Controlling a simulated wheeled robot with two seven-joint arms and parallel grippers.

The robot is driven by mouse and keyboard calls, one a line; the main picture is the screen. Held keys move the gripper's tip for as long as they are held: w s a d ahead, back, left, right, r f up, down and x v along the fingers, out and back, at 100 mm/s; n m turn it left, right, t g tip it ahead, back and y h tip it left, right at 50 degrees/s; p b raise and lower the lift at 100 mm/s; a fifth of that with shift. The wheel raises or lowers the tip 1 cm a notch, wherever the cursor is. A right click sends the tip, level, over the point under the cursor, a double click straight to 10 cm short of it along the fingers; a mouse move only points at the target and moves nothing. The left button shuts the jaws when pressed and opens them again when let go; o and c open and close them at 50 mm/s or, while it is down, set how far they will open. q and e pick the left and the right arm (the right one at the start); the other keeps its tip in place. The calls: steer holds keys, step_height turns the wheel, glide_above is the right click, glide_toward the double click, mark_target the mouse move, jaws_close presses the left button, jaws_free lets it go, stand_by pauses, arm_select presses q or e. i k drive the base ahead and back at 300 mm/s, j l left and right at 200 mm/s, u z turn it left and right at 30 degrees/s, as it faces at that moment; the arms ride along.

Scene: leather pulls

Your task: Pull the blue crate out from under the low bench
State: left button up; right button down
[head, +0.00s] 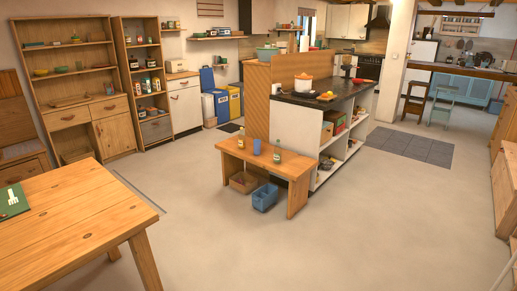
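The blue crate (265,197) sits on the floor under the front of the low wooden bench (240,159). Its front part shows, and it stands nearer to the bench's right leg (297,194). A brown box (243,182) is under the bench to its left, beside it. A blue cup (257,147) and bottles (278,157) stand on the bench top. Neither of my grippers is in view.
A wooden table (80,222) fills the lower left. The kitchen island (296,122) with open shelves stands right behind the bench. A wooden cabinet (504,187) is at the right edge. The floor (350,240) in front of the bench is clear.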

mark_target(265, 198)
steer(key=i, duration=2.55)
